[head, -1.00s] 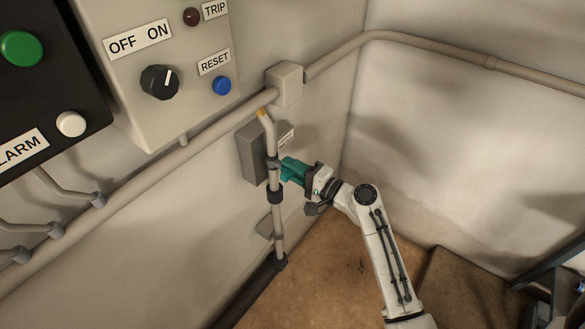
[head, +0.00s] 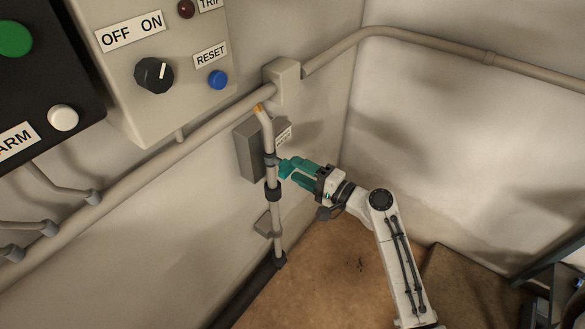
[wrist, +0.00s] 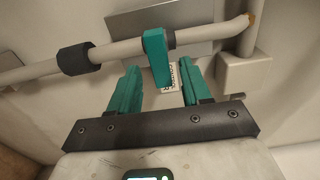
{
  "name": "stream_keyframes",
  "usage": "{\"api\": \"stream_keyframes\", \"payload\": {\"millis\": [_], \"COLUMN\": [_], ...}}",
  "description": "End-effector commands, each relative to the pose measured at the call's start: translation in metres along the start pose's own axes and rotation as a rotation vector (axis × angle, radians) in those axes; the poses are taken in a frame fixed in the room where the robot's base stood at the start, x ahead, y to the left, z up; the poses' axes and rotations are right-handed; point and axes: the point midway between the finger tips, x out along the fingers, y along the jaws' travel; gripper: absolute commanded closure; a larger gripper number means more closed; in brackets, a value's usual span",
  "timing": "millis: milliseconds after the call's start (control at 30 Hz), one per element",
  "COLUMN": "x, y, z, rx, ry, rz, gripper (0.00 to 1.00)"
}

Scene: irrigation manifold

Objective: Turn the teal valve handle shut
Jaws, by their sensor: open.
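The teal valve handle (wrist: 158,58) is a short flat bar on the grey pipe (wrist: 120,52) in the wrist view. It lies across the pipe, with its free end toward my gripper. My gripper (wrist: 160,68) is open, with one teal finger on each side of the handle's line and the handle's end near the gap between the fingertips. I see no contact. In the head view my gripper (head: 294,171) is just right of the upright pipe (head: 270,170). There the handle is hard to tell from the teal fingers.
A grey box (head: 250,152) with a small label is on the wall behind the pipe. A control panel (head: 120,60) with a knob (head: 154,75) and buttons is at upper left. A long wall pipe (head: 180,150) runs above. Open floor (head: 325,265) lies below my arm.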

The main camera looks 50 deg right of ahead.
Motion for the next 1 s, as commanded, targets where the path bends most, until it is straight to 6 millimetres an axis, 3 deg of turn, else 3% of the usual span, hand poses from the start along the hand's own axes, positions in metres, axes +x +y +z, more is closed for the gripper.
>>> {"api": "stream_keyframes", "payload": {"millis": [200, 400, 1000], "x": [-0.044, -0.067, -0.073], "y": [0.004, 0.002, 0.001], "z": [0.000, -0.001, 0.000], "rx": [-0.001, 0.000, 0.000], "ry": [0.002, 0.002, 0.001], "rz": [0.003, 0.001, 0.001], "gripper": [0.52, 0.52, 0.52]}}
